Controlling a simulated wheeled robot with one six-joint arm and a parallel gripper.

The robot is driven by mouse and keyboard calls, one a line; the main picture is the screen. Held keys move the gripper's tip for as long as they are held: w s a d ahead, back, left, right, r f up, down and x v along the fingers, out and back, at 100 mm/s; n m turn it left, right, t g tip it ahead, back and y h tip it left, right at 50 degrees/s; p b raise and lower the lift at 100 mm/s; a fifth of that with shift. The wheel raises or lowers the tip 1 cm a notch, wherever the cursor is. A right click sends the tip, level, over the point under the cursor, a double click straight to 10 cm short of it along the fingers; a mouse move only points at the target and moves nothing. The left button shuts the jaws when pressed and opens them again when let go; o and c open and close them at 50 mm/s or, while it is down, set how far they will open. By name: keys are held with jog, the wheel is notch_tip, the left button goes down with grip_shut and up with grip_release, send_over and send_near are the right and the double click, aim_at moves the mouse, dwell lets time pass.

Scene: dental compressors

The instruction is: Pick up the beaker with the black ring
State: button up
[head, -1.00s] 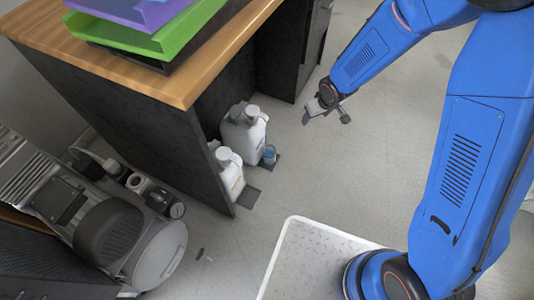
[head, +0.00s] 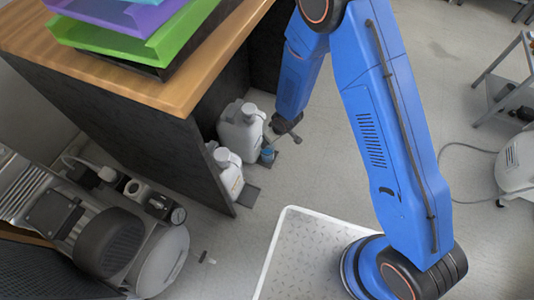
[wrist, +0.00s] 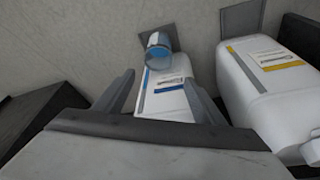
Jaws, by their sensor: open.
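A small clear beaker with blue on it (head: 268,155) stands on the floor beside a white jug (head: 242,130). In the wrist view the beaker (wrist: 160,50) shows just beyond the fingertips, close to the jug with a blue label (wrist: 166,92). I cannot make out a black ring on it. My gripper (head: 284,138) is open and empty, above and near the beaker. In the wrist view my gripper's fingers (wrist: 159,80) are spread, with the blue-labelled jug seen between them.
A second white jug (head: 228,174), with a yellow label (wrist: 280,67), stands to one side. A dark desk panel (head: 150,135) rises left of the jugs, under a wooden top (head: 150,88). A compressor (head: 110,235) is at lower left.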

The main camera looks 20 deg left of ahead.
jog(key=shift+d+x, duration=0.15)
jog(key=shift+x, duration=3.35)
jog(key=shift+d+x, duration=0.1)
jog(key=shift+x, duration=3.4)
jog(key=c, duration=1.2)
